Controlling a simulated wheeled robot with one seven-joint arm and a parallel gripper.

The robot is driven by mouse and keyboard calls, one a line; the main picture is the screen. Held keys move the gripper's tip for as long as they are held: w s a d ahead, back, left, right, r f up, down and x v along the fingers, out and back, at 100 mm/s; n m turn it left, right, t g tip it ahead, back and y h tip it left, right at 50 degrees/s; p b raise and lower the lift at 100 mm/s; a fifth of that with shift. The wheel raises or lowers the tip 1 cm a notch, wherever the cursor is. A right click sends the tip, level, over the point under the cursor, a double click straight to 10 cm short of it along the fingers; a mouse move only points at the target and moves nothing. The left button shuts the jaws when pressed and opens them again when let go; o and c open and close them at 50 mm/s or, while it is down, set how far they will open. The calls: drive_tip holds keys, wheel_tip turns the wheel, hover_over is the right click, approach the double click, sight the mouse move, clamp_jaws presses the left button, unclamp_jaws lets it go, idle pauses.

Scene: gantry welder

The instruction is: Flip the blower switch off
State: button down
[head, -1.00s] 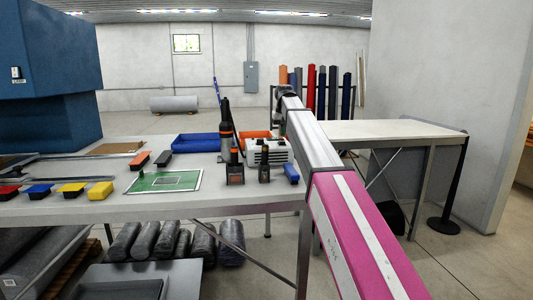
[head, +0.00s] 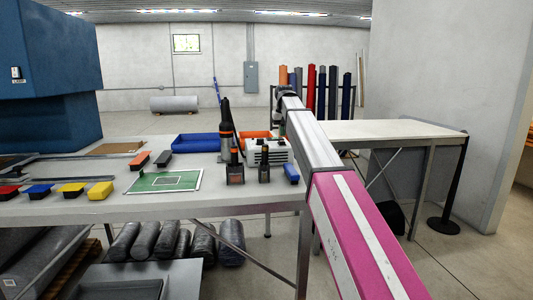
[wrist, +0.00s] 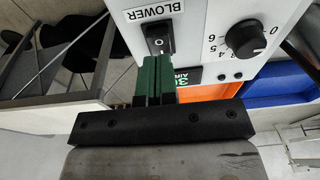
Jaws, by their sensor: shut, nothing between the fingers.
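The blower switch (wrist: 160,38) is a small black rocker on a white panel (wrist: 205,20), under a label reading BLOWER. A round mark shows on the rocker; I cannot tell which side is pressed in. My gripper (wrist: 154,60) has green fingers that are shut together and empty. Their tips are at the lower edge of the switch in the wrist view; whether they touch it is unclear. In the head view a white vented box (head: 270,152) stands on the table, partly behind dark tools; the switch and my gripper's fingers cannot be made out there.
A black dial (wrist: 246,38) is right of the switch, with an orange tray (wrist: 207,91) and a blue bin (wrist: 275,84) below. On the table (head: 230,202), two upright torches (head: 235,168) stand before the white box. A blue piece (head: 291,172) lies beside it.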

drive_tip(key=shift+f, duration=1.4)
idle(1.0)
drive_tip(key=shift+r, duration=3.45)
